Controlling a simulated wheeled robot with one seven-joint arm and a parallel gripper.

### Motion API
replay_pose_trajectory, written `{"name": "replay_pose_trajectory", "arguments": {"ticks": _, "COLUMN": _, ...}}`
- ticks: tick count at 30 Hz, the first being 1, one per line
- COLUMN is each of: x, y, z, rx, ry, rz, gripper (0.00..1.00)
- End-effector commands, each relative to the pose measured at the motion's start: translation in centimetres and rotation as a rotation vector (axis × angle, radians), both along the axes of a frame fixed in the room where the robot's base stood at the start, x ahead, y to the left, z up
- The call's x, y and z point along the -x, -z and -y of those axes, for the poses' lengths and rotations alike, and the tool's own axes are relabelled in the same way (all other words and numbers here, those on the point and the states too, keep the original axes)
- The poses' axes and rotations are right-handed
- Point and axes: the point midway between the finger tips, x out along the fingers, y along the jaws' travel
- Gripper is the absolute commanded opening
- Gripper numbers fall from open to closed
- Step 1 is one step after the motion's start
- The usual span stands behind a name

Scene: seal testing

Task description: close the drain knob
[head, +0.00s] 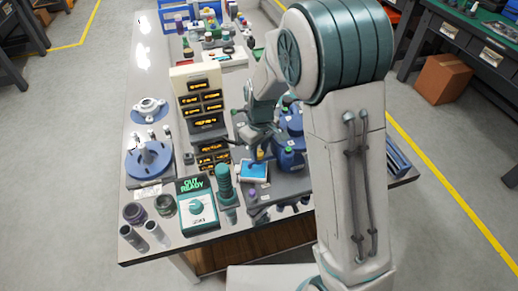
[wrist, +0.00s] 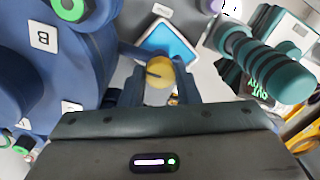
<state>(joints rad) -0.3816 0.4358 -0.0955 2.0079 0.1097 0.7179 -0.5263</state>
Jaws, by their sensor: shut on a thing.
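The drain knob, a small yellow round knob with a dark slot, sits between my fingers in the wrist view (wrist: 158,72). In the head view a bit of yellow (head: 260,155) shows below my gripper (head: 257,148). My gripper also shows in the wrist view (wrist: 159,84), with its two dark blue fingers on either side of the knob, shut on it. The blue test rig (head: 290,140) stands just right of my gripper, partly hidden by my arm. Its blue body (wrist: 85,60) with white letter labels fills the left of the wrist view. The knob's mounting is mostly hidden.
A white-framed blue tray (head: 254,171) lies just beyond the knob. A teal ribbed cylinder (head: 224,184) and a white-teal box reading "OUT READY" (head: 197,208) stand to the left. A dark display stack (head: 200,105) stands behind them. Room around my gripper is tight.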

Motion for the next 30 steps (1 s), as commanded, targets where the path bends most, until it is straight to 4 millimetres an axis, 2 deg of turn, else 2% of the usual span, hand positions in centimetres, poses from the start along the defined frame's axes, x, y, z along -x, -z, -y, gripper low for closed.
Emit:
{"name": "replay_pose_trajectory", "arguments": {"ticks": 11, "x": 0.00, "y": -0.03, "z": -0.01, "rx": -0.001, "ry": 0.194, "rz": 0.001, "gripper": 0.06}}
{"name": "replay_pose_trajectory", "arguments": {"ticks": 30, "x": 0.08, "y": -0.11, "z": -0.06, "rx": -0.001, "ry": 0.797, "rz": 0.001, "gripper": 0.06}}
